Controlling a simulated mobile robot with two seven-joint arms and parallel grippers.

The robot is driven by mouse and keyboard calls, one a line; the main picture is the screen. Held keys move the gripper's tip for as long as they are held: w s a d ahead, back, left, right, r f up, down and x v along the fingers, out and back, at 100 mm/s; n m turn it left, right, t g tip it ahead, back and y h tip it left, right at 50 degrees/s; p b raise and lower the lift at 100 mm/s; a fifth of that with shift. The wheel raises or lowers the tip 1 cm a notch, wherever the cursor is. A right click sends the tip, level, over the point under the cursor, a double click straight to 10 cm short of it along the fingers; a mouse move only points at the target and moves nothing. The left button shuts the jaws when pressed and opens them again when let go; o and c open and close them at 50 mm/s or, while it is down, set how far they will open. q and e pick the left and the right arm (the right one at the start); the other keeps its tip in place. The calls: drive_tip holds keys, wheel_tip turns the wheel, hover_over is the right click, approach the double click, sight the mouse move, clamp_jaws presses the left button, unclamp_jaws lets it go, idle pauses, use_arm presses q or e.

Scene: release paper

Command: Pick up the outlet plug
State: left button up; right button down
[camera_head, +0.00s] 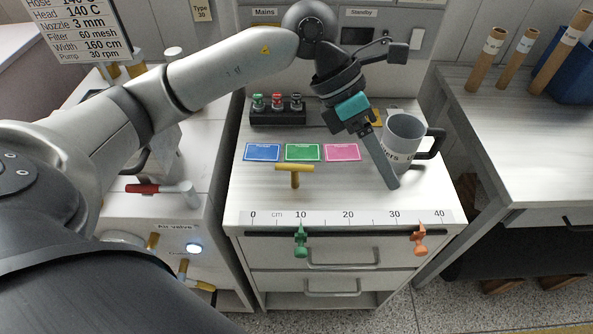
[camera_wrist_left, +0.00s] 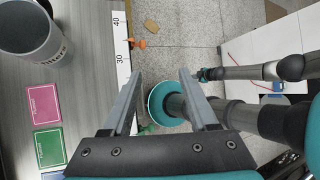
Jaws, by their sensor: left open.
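I cannot say for sure which thing is the outlet plug. A yellow T-shaped piece (camera_head: 295,175) stands on the worktop in front of the green card. My left gripper (camera_head: 391,184) points down over the right part of the worktop, in front of the grey mug (camera_head: 404,137), to the right of the yellow piece. In the left wrist view, its two fingers (camera_wrist_left: 161,75) are apart with nothing held between them. The mug also shows there (camera_wrist_left: 35,45). My right gripper is not clearly made out; a dark arm end shows small in the wrist view.
A black block (camera_head: 277,118) with red, green and black-topped pieces stands at the back. Blue, green and pink cards (camera_head: 342,152) lie in front. A ruler strip (camera_head: 345,217) runs along the front edge, with green (camera_head: 300,241) and orange (camera_head: 420,239) clips below.

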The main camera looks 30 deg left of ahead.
use_arm(q)
drive_tip(key=w+a+y, duration=0.2)
drive_tip(key=a+y, duration=0.3)
drive_tip(key=a, duration=0.4)
drive_tip(key=n+y, duration=0.1)
drive_tip(key=y, duration=0.2)
hover_over(294, 165)
wheel_tip(294, 165, down, 15)
drive_tip(key=shift+r, duration=0.15)
drive_tip(key=shift+c, duration=0.3)
clamp_jaws()
